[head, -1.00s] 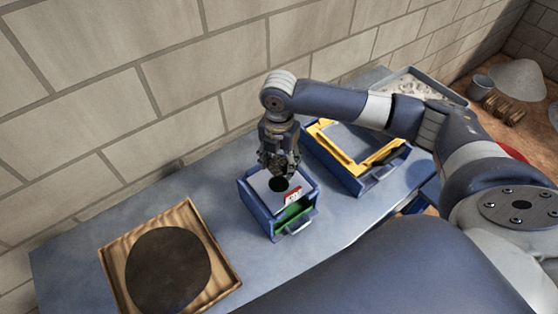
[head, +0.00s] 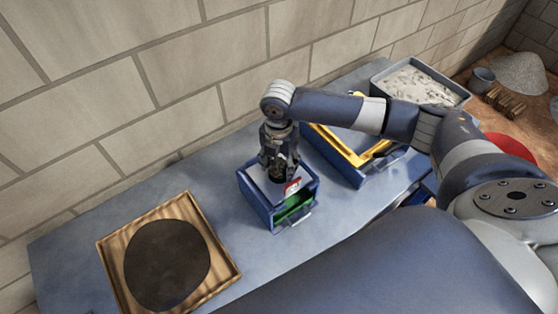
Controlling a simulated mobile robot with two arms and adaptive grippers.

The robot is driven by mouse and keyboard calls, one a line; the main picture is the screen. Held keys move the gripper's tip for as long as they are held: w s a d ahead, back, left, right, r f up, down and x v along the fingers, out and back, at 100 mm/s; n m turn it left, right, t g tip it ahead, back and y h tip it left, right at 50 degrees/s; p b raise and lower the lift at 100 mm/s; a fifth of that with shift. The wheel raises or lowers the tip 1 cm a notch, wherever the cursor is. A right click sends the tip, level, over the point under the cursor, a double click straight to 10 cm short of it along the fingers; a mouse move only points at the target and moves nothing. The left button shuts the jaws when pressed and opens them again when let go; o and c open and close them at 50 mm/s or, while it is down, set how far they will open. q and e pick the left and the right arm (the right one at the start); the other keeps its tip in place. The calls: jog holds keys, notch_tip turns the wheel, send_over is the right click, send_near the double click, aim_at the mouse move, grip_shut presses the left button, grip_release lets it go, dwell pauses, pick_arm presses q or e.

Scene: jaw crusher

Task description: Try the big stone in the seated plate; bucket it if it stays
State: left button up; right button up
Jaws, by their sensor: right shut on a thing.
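A small blue box (head: 263,204) stands on the bench with a pale grey plate (head: 256,180) seated in its top. The plate has a dark round hole, now mostly covered by my gripper. A red-and-white label and a green drawer show at the box's front. My right gripper (head: 278,172) points down over the plate's hole, fingertips close to it. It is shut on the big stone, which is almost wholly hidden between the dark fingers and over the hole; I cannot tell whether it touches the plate. My left gripper is not in view.
A wooden tray (head: 227,256) holds a dark round thing (head: 167,264) at the left. A blue box with a yellow frame (head: 350,150) stands right of the plate box. A bin of pale rubble (head: 418,86) is behind. A grey bucket (head: 484,79) stands far right. Bare bench (head: 200,175) lies between.

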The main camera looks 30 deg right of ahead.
aim_at(278, 162)
jog(key=shift+f, duration=0.2)
jog(key=o, duration=1.4)
notch_tip(278, 162, up, 12)
